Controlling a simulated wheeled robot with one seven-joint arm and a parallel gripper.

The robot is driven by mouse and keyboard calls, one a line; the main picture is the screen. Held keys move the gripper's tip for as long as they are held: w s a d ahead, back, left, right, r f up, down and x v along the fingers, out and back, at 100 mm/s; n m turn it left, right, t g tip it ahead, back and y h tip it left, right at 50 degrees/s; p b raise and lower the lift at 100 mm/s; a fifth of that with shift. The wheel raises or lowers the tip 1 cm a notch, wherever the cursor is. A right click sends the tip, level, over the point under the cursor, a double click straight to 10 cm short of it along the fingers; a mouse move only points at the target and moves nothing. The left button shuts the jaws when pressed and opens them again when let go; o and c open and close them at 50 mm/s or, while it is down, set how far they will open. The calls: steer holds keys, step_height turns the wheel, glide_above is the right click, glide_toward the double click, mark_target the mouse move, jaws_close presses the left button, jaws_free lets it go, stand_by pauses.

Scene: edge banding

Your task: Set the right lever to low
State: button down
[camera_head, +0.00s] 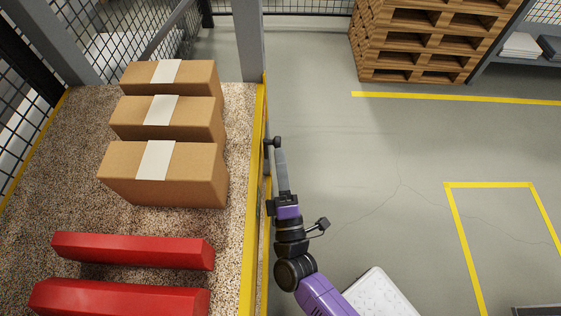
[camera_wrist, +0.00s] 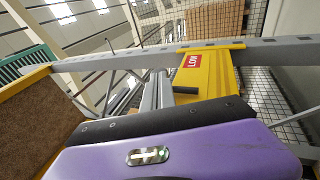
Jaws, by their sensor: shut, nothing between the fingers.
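My gripper (camera_head: 280,150) reaches forward beside the yellow edge of the shelf in the head view, its grey fingers together. A small dark knob (camera_head: 270,142) is at the fingertips, on the side toward the shelf; it may be the lever's end, and I cannot tell whether they touch. In the wrist view my gripper's grey fingers (camera_wrist: 157,90) point at a yellow plate (camera_wrist: 207,75) with a red label (camera_wrist: 194,60) whose small tilted text seems to read LOW. A short dark piece (camera_wrist: 187,90) lies across the plate, right of the fingers. The lever's full shape is hidden.
Left of the yellow edge (camera_head: 255,190), several brown boxes (camera_head: 165,175) and red bars (camera_head: 130,250) lie on a speckled board (camera_head: 65,190). A grey post (camera_head: 249,40) stands ahead. Wooden pallets (camera_head: 425,40) stand at the back right.

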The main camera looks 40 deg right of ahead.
steer(key=shift+w+d+r+m+g+y+p, duration=0.15)
steer(key=shift+w+d+r+g+y+p, duration=0.4)
steer(key=shift+p, duration=1.8)
steer(key=shift+w+d+f+m+g+y+p, duration=0.15)
steer(key=shift+w+g+p, duration=0.5)
steer(key=shift+p, duration=1.7)
steer(key=shift+w+d+r+m+g+y+p, duration=0.3)
steer(key=shift+g+p, duration=0.7)
steer(key=shift+p, duration=1.35)
steer(key=shift+d, duration=0.15)
steer(key=v, duration=0.8)
steer(key=shift+b, duration=0.4)
steer(key=shift+f, duration=0.1)
